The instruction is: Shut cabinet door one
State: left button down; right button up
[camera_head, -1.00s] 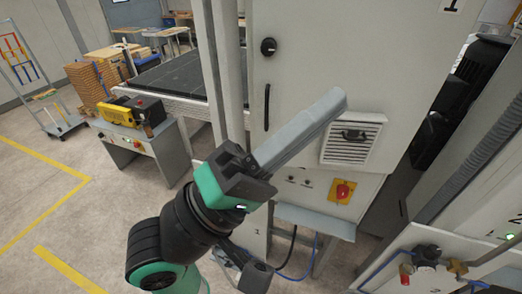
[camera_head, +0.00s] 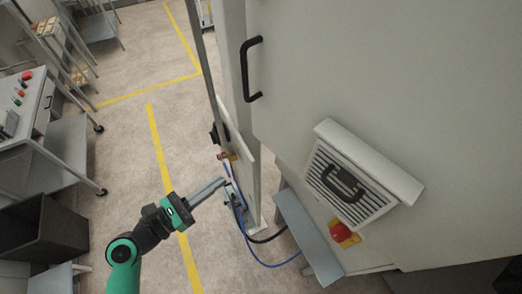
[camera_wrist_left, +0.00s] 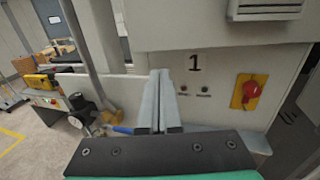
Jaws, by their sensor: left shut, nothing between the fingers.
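The tall pale cabinet door (camera_head: 340,65) fills the upper right of the head view, with a black bar handle (camera_head: 251,69) near its left edge and a louvred vent (camera_head: 345,185) low down. I cannot tell whether it stands ajar. My left gripper (camera_head: 224,181) is shut and empty, low and left of the door, near a narrow upright panel (camera_head: 236,150). In the left wrist view its two grey fingers (camera_wrist_left: 161,75) lie together, in front of a pale panel marked 1 (camera_wrist_left: 222,62). Whether they touch it is unclear. My right gripper is out of view.
A red knob on a yellow plate (camera_head: 344,234) sits below the vent, above a grey ledge (camera_head: 307,238). A blue hose (camera_head: 262,262) runs near the floor. A dark bin (camera_head: 42,240) and control desk (camera_head: 30,105) stand left. Floor between is open.

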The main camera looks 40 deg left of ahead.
aim_at(267, 145)
pick_arm(q)
jog(key=w+p, duration=0.1)
jog(key=w, duration=0.8)
jog(key=w+d+p, duration=0.1)
jog(key=w, duration=0.3)
jog(key=shift+w+r+p, duration=0.15)
jog(key=shift+p, duration=0.15)
jog(key=shift+w+d, duration=0.1)
jog(key=shift+w, duration=0.35)
